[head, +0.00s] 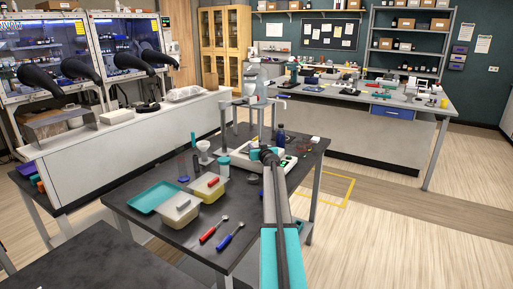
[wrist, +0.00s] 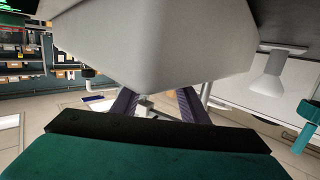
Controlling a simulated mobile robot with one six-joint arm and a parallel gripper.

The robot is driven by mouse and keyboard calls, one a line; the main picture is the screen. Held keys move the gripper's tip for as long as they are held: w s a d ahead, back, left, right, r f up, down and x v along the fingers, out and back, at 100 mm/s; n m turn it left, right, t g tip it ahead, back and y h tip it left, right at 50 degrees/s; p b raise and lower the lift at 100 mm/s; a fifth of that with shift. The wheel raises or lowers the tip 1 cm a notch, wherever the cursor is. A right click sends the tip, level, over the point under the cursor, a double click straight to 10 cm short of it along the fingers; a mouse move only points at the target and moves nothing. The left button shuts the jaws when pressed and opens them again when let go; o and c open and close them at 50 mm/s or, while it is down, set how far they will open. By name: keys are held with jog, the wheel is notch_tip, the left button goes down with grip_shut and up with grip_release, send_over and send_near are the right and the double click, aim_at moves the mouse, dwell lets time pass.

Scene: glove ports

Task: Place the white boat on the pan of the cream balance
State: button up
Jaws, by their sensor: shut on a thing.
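My gripper (head: 266,154) is at the far end of my arm in the head view, over the cream balance (head: 289,163) on the dark table. In the wrist view my gripper's two dark fingers (wrist: 155,104) reach up to a large pale body, the white boat (wrist: 155,45), and are shut on it. The boat fills the upper middle of that view and hides what lies behind it. In the head view my gripper and arm cover the boat and most of the balance pan. I cannot tell whether the boat touches the pan.
A white funnel (head: 203,147) and a teal-lidded jar (head: 224,164) stand left of the balance. A dark blue bottle (head: 280,133) stands behind it. A teal tray (head: 156,197), tubs and two spoons, red-handled (head: 212,231) and blue-handled (head: 230,237), lie nearer on the table.

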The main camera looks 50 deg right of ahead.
jog(key=shift+f+b, duration=0.15)
jog(key=shift+b, duration=0.15)
jog(key=o, duration=1)
jog(key=shift+o, duration=0.2)
jog(key=shift+r+p, duration=0.2)
jog(key=shift+p, duration=0.1)
jog(key=shift+b+v, duration=0.5)
jog(key=shift+v, duration=1.15)
jog(key=shift+b+v, duration=1)
jog(key=shift+v, duration=3.4)
jog(key=shift+f, duration=0.15)
